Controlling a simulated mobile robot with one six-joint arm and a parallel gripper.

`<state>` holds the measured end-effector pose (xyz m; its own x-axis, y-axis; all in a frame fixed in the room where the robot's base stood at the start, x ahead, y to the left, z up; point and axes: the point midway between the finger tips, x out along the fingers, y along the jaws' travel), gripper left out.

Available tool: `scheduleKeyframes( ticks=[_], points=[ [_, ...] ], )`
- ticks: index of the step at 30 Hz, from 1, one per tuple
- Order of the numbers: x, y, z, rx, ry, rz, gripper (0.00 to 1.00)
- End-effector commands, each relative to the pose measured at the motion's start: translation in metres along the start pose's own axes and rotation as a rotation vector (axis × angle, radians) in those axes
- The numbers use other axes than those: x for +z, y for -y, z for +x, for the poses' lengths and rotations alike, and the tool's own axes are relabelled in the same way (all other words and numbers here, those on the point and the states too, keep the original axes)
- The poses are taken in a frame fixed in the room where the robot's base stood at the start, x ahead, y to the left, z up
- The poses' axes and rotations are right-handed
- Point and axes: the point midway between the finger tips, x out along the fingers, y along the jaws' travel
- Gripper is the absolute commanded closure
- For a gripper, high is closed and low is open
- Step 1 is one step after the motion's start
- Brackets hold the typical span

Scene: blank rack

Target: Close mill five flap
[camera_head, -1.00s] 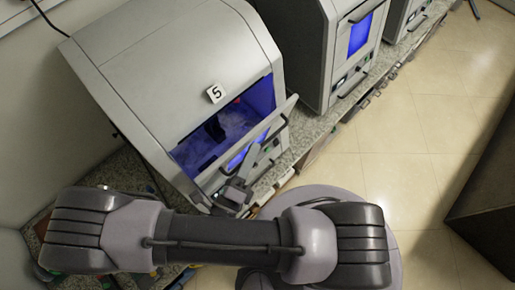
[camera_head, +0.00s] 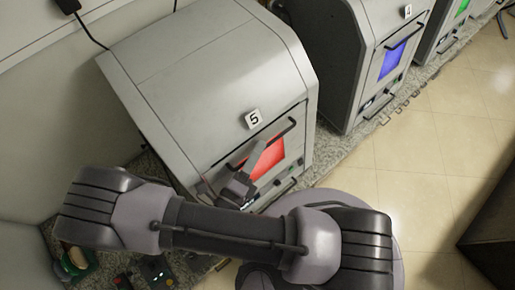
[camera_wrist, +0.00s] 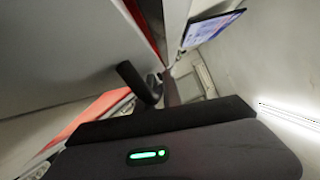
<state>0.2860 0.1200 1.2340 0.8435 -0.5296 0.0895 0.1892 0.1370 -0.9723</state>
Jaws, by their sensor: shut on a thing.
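Mill five is the large grey machine (camera_head: 205,80) with the label "5" (camera_head: 254,118) on its front edge. Its front flap (camera_head: 292,148) lies flush against the body, and its window (camera_head: 268,158) glows red. A dark bar handle (camera_head: 286,128) runs across the flap's upper part. My gripper (camera_head: 256,156) is at the flap and shut on the handle, partly covering the handle and window. In the wrist view, a dark bar (camera_wrist: 136,82) stands close in front of the gripper body, beside a red-lit area. The fingertips are not clear there.
Mill four (camera_head: 378,60), with a blue window, stands to the right on the same stone counter (camera_head: 335,150). Another machine with a green window (camera_head: 462,8) is farther right. Tiled floor (camera_head: 430,150) is open at right; a dark block (camera_head: 490,225) stands at the edge.

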Motion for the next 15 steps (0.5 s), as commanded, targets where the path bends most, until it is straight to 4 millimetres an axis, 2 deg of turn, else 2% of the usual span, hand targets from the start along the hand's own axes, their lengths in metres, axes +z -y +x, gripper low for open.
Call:
scheduleKeyframes(
  ticks=[7, 8, 9, 15],
  points=[
    [0.0008, -0.0012, -0.0002, 0.003, 0.002, -0.001, 1.00],
    [0.0008, -0.0013, -0.0002, 0.003, 0.002, -0.001, 0.86],
    [0.0008, -0.0013, -0.0002, 0.003, 0.003, -0.001, 0.81],
    [0.0010, -0.0015, -0.0002, 0.004, 0.003, 0.000, 0.81]
  ],
)
